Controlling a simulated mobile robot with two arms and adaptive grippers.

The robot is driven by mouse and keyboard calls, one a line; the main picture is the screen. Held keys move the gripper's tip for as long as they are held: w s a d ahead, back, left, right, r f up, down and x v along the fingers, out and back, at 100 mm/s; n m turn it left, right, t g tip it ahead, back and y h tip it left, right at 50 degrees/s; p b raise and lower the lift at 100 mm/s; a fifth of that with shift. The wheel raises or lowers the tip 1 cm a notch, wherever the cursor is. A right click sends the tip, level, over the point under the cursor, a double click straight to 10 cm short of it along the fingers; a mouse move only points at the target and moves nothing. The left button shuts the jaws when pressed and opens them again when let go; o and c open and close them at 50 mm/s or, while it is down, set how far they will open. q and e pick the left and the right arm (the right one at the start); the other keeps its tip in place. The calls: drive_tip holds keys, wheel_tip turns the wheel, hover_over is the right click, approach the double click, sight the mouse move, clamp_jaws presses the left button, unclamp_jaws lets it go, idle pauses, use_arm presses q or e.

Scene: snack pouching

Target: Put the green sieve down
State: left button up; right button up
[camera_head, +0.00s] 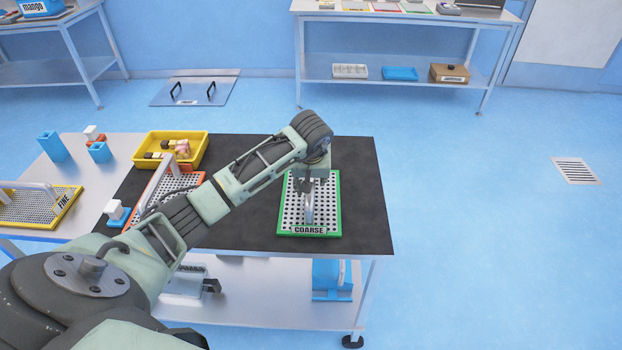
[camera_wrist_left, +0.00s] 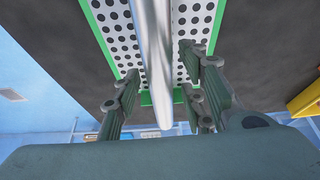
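The green sieve (camera_head: 333,212), a white perforated plate with a green frame and a "COARSE" label, appears to lie flat on the black mat (camera_head: 366,180). Its metal handle (camera_wrist_left: 153,40) rises along the middle. My left gripper (camera_head: 312,182) is above the sieve at the handle. In the left wrist view, the fingers (camera_wrist_left: 160,72) stand on both sides of the handle with visible gaps, so the gripper looks open around it. The arm hides part of the sieve's far side in the head view. My right gripper is not in view.
Left of the green sieve are an orange sieve (camera_head: 139,212), a yellow tray (camera_head: 203,148) with small items, and a yellow "FINE" sieve (camera_head: 66,208). The mat is bare right of the green sieve.

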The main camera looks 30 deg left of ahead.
use_arm(q)
drive_tip(key=shift+r, duration=0.4)
drive_tip(key=b+v, duration=0.2)
drive_tip(key=v, duration=0.9)
drive_tip(key=shift+s, duration=0.25)
drive_tip(key=shift+d+r, duration=0.1)
drive_tip(key=shift+d, duration=0.05)
